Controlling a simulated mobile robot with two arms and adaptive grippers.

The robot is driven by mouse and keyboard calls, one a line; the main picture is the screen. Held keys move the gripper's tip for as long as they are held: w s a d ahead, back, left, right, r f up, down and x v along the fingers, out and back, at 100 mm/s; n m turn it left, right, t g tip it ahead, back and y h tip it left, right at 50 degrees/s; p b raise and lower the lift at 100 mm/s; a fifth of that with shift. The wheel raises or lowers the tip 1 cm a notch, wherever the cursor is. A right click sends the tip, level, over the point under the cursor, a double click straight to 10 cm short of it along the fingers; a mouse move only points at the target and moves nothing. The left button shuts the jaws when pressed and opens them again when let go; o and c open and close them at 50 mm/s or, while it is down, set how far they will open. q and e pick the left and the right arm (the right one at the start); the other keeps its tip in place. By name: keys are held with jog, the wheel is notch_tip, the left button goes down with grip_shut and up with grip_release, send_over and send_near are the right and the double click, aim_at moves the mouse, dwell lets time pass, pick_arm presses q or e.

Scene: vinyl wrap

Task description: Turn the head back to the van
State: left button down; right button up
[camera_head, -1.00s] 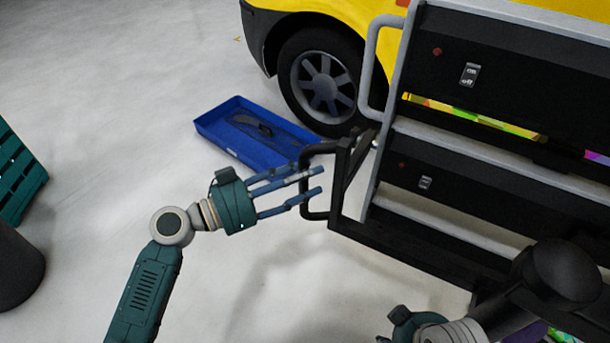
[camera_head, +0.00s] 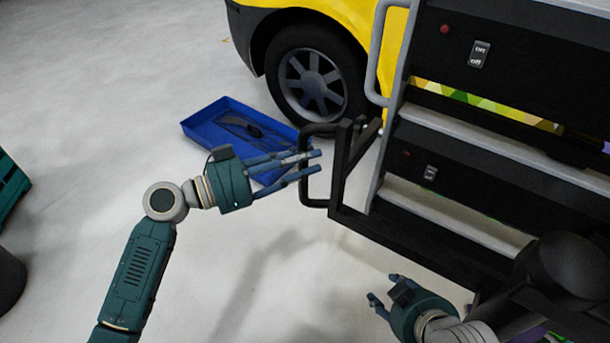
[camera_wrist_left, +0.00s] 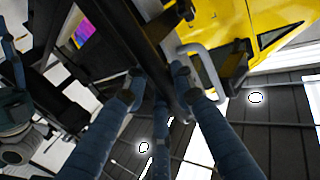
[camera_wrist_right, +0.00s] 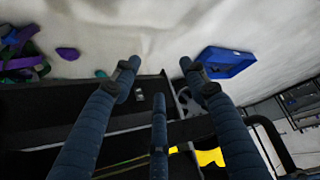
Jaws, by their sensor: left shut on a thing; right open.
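The yellow van (camera_head: 345,12) stands at the top of the head view, with only its lower front side and a dark wheel (camera_head: 314,83) showing. It also shows as a yellow body in the left wrist view (camera_wrist_left: 222,28). My left gripper (camera_head: 312,163) is shut on the black handle (camera_head: 318,203) at the left end of a black and grey cart (camera_head: 520,50). My right gripper (camera_head: 382,288) is open and empty, low in front of the cart. Its fingers are spread in the right wrist view (camera_wrist_right: 160,80).
A blue tray (camera_head: 203,138) with a dark tool in it lies on the floor beside the wheel. A green crate (camera_head: 10,185) and a dark round object (camera_head: 8,280) are at the left edge.

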aim_at(368, 232)
jog(key=w+a+r+t, duration=0.1)
jog(key=w+r, duration=0.1)
jog(key=w+a+r+t+b, duration=0.1)
jog(key=w+r+t, duration=0.1)
jog(key=w, duration=0.1)
jog(key=w+a+r+t+y, duration=0.1)
jog(key=w+r, duration=0.1)
jog(key=r, duration=0.1)
jog(key=shift+w+t, duration=0.25)
jog(key=shift+t, duration=0.15)
pick_arm(q)
jog(key=shift+w+d, duration=0.85)
jog(key=shift+w, duration=0.2)
pick_arm(e)
jog(key=shift+w+a+r, duration=0.15)
jog(key=shift+w+r, duration=0.1)
jog(key=shift+r, duration=0.2)
pick_arm(q)
jog(key=c, duration=1.4)
grip_release()
jog(key=shift+c, duration=0.2)
jog(key=shift+a, duration=0.1)
jog(key=v, duration=1.1)
jog(key=shift+s+a, duration=0.2)
jog(key=shift+a, duration=0.15)
